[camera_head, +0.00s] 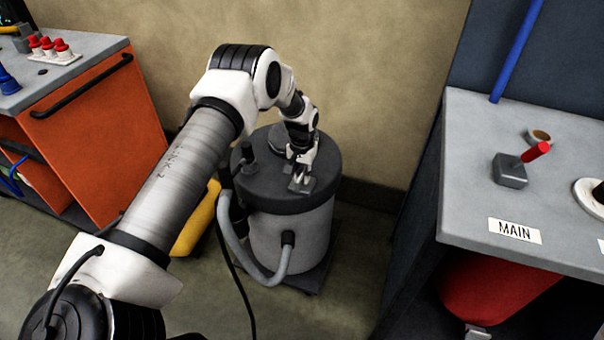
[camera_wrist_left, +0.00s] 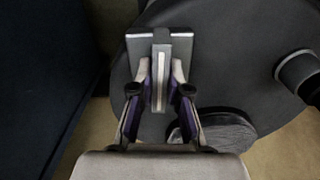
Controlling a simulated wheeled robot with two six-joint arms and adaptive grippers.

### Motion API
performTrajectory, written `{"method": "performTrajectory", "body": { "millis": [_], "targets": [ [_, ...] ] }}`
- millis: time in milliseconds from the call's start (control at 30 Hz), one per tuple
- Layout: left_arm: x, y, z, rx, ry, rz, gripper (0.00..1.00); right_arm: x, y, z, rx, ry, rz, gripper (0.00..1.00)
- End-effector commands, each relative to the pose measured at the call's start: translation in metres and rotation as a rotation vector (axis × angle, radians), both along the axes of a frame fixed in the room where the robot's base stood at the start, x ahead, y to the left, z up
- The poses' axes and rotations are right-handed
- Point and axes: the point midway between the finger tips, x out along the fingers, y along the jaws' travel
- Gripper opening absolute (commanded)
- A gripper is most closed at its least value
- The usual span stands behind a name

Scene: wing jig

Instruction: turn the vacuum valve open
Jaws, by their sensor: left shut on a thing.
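The vacuum unit (camera_head: 292,238) is a light grey drum with a dark lid (camera_head: 262,186), standing on the floor between the two benches. On its lid is the vacuum valve, a small grey block (camera_wrist_left: 188,50) with a narrow bar-shaped handle (camera_wrist_left: 160,70). My left gripper (camera_head: 303,180) reaches down over the lid. In the left wrist view its two fingers (camera_wrist_left: 160,92) are shut on the handle, one on each side. The handle points along the wrist view's vertical, toward my palm. The head view shows the valve only small, partly behind the fingers. My right gripper is out of view.
A grey hose (camera_head: 262,272) loops down the drum's front. An orange cabinet (camera_head: 105,110) stands left. A grey bench (camera_head: 465,175) at right carries a red-handled lever (camera_head: 535,152) and a MAIN label (camera_head: 514,231). A yellow object (camera_head: 195,225) lies behind my arm.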

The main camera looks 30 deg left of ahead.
Motion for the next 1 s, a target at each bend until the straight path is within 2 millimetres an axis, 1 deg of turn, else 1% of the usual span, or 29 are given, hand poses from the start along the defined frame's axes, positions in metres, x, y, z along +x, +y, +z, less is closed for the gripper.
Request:
{"method": "performTrajectory", "body": {
  "millis": [233,667,700,733,767,1000],
  "targets": [
    [0.0012,0.0001,0.0011,0.001,-0.004,0.066,0.0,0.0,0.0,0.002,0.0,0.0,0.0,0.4],
    [0.0015,0.0002,0.001,0.0,-0.004,0.077,0.0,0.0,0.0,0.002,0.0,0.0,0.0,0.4],
    [0.0015,0.0003,0.001,0.0,-0.005,0.077,0.23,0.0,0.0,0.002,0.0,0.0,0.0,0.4],
    [0.0015,0.0002,0.001,0.0,-0.005,0.077,0.33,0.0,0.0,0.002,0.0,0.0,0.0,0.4],
    [0.0014,0.0001,0.0009,0.0,-0.004,0.076,0.41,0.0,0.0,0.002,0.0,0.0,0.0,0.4],
    [0.0007,0.0001,0.0004,0.0,-0.002,0.075,0.41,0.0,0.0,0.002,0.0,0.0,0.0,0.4]
  ]
}}
